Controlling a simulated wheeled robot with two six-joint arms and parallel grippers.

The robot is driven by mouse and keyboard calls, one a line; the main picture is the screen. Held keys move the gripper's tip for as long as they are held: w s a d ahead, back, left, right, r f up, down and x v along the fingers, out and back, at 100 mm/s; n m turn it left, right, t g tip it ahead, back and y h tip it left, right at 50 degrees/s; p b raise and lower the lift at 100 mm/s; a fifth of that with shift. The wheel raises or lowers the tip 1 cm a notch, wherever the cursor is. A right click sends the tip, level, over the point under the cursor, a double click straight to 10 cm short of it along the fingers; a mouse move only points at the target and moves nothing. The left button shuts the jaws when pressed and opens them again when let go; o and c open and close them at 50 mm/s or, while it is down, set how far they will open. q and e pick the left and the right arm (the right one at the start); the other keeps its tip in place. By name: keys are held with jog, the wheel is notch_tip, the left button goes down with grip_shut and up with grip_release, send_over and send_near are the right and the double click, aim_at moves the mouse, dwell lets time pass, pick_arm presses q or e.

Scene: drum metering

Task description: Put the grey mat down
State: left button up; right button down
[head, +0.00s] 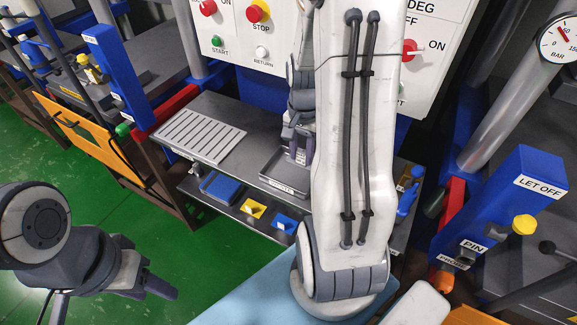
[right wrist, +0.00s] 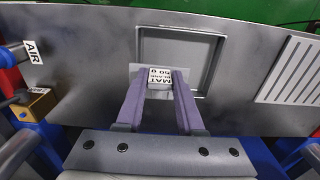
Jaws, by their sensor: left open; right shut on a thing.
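My right gripper (right wrist: 159,82) is shut on a small grey block with a white label reading "MAT" and "50 g", the grey mat (right wrist: 159,77). In the right wrist view the mat is between the fingertips, in front of the near part of a shallow square grey tray (right wrist: 181,31). I cannot tell whether it touches the tray. In the head view the right gripper (head: 299,156) is over the tray (head: 268,180), partly hidden by my right arm, and the mat cannot be made out. My left gripper (head: 150,275) is open and empty, over the green floor at lower left.
A pale slotted plate (head: 200,135) lies on the grey bench left of the tray. A lower shelf holds blue bins (head: 221,187) and a yellow one (head: 253,208). A white control panel (head: 262,35) rises behind. A blue post (head: 520,195) and pipe stand at right.

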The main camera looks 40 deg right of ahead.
jog(key=shift+w+a+f, duration=1)
jog(key=shift+w+a, duration=0.05)
jog(key=shift+w, duration=0.2)
jog(key=shift+f, duration=2)
jog(key=shift+f, duration=0.1)
jog(key=c, duration=0.5)
grip_release()
